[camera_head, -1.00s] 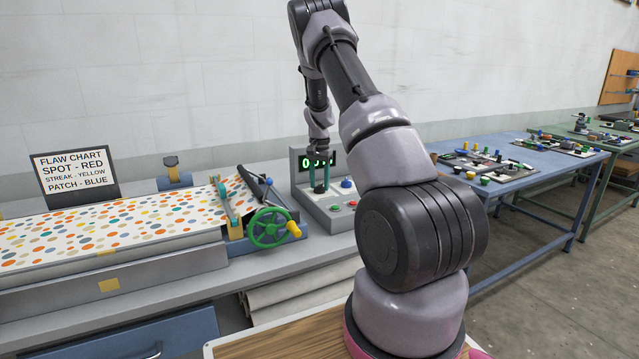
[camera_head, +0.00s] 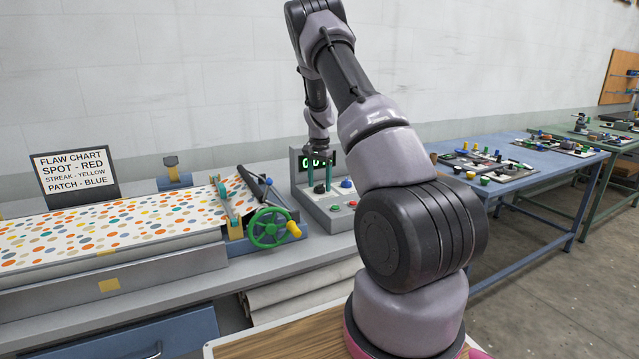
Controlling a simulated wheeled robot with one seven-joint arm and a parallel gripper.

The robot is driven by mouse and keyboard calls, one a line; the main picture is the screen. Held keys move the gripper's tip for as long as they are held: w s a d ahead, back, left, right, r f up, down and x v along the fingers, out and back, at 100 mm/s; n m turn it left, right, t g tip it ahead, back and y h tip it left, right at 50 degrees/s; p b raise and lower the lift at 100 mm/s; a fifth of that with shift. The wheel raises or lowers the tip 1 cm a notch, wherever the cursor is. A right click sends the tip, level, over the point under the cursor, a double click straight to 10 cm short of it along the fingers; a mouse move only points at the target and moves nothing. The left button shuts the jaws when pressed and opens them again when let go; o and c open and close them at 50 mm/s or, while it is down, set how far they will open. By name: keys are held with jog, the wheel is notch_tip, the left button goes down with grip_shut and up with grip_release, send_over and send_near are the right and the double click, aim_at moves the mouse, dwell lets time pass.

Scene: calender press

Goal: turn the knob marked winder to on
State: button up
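A grey control box (camera_head: 322,213) stands on the bench, with a green-digit display (camera_head: 318,161) on its upright back. A black knob (camera_head: 319,188) sits on its sloped top, with a blue knob or button (camera_head: 346,183) to its right. Red (camera_head: 351,204) and green (camera_head: 335,208) buttons are in front. No winder marking is legible, and the black knob's pointing direction is too small to tell. My gripper (camera_head: 319,184) points down over the black knob. Its two green fingers are apart, one on each side of the knob's top, and it holds nothing I can see.
A green handwheel (camera_head: 270,228) with a yellow handle stands close left of the box, beside the spotted sheet (camera_head: 120,222). A flaw chart (camera_head: 74,170) stands behind. A blue table (camera_head: 520,165) with several parts is at the right.

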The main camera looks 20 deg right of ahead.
jog(key=shift+r, duration=0.1)
notch_tip(320, 180, up, 11)
jog(key=shift+f, duration=0.2)
dwell(0.5)
notch_tip(320, 180, up, 12)
jog(key=n+t+y, duration=0.1)
jog(key=n+t, duration=0.1)
send_over(320, 185)
jog(key=s+a, duration=0.6)
jog(key=s, duration=0.1)
jog(key=s+a+r+n+t, duration=0.1)
jog(key=s+a+r+t, duration=0.1)
jog(key=s+a+r, duration=0.45)
jog(key=s+a+r+n+t, duration=0.1)
jog(key=s+a+n, duration=0.1)
jog(key=s, duration=0.9)
jog(key=s+a+r+n+t+y, duration=0.1)
jog(key=s+a, duration=0.3)
jog(key=s, duration=0.8)
jog(key=shift+s+r+n+t, duration=0.2)
jog(key=shift+r+n+t, duration=0.45)
jog(key=shift+n, duration=0.15)
